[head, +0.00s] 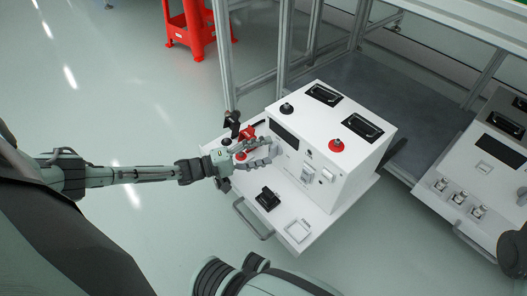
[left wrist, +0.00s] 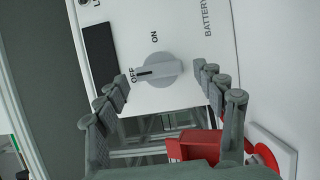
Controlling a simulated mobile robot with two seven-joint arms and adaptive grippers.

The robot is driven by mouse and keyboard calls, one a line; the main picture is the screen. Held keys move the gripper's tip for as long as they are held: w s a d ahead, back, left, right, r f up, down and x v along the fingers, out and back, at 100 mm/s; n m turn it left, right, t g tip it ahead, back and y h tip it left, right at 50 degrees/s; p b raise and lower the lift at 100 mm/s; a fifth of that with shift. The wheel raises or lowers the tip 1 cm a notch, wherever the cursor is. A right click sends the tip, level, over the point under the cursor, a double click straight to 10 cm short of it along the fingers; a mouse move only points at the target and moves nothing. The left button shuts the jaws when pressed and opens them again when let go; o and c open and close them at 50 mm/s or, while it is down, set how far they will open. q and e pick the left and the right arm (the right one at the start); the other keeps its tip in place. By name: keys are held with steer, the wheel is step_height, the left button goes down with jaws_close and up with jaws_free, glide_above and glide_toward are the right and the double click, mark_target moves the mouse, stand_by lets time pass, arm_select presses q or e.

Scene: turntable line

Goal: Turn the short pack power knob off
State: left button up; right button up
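A round grey knob (left wrist: 158,70) with a raised bar sits on the white panel in the left wrist view. The bar's dark mark points left at the OFF label; ON is printed above. My left gripper (left wrist: 161,76) is open, its fingers on either side of the knob with gaps to it. In the head view the left gripper (head: 264,152) reaches the front face of the white box (head: 318,160); its fingers cover part of that face.
A red part (left wrist: 195,146) stands below the knob, beside the right finger. A black connector (head: 267,199) sits on the shelf in front of the box. A second white unit (head: 488,165) is at the right. Metal frame posts (head: 224,55) rise behind.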

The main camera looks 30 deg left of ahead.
arm_select(q)
steer(key=v, duration=1.2)
stand_by(0.3)
steer(key=shift+s, duration=0.1)
